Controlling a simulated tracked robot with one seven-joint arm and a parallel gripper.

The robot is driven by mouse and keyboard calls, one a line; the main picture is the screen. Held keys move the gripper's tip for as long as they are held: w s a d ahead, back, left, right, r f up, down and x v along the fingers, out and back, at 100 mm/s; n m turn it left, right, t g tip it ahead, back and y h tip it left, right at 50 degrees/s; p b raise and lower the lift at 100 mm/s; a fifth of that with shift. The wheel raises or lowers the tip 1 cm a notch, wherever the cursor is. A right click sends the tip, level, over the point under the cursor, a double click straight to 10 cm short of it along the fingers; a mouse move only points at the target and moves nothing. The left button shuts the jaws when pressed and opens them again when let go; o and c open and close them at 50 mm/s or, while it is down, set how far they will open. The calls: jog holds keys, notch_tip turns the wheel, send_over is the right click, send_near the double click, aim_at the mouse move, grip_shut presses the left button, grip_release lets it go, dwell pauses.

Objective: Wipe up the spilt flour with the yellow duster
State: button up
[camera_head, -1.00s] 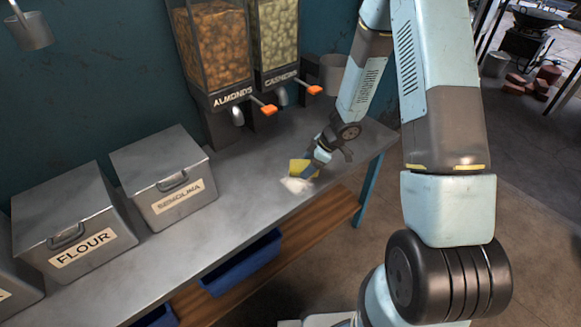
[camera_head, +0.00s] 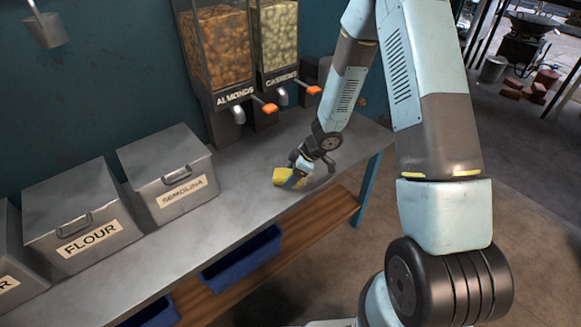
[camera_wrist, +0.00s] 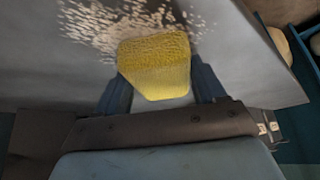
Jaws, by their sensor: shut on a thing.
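My gripper (camera_head: 299,176) is shut on the yellow duster (camera_head: 284,177) and holds it low at the metal counter, near its front edge. In the wrist view the duster (camera_wrist: 155,62) sits between the two dark blue fingers of my gripper (camera_wrist: 162,88). The spilt flour (camera_wrist: 105,28) shows there as pale scattered specks on the counter, beyond the duster and to both sides of its far edge. In the head view the flour cannot be made out around the duster. Whether the duster presses on the counter is hard to tell.
Almond (camera_head: 215,60) and cashew (camera_head: 275,40) dispensers stand at the back of the counter (camera_head: 240,170). Grey bins marked semolina (camera_head: 165,170) and flour (camera_head: 80,205) stand to the left. Blue trays (camera_head: 240,258) sit on the shelf below. The counter between bins and duster is clear.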

aim_at(283, 175)
jog(key=shift+s+a+r, duration=0.2)
jog(key=shift+a+r, duration=0.1)
jog(key=shift+a, duration=0.15)
jog(key=shift+s+a, duration=0.2)
jog(key=shift+s, duration=0.05)
jog(key=shift+w+d+r, duration=0.15)
jog(key=shift+r, duration=3.5)
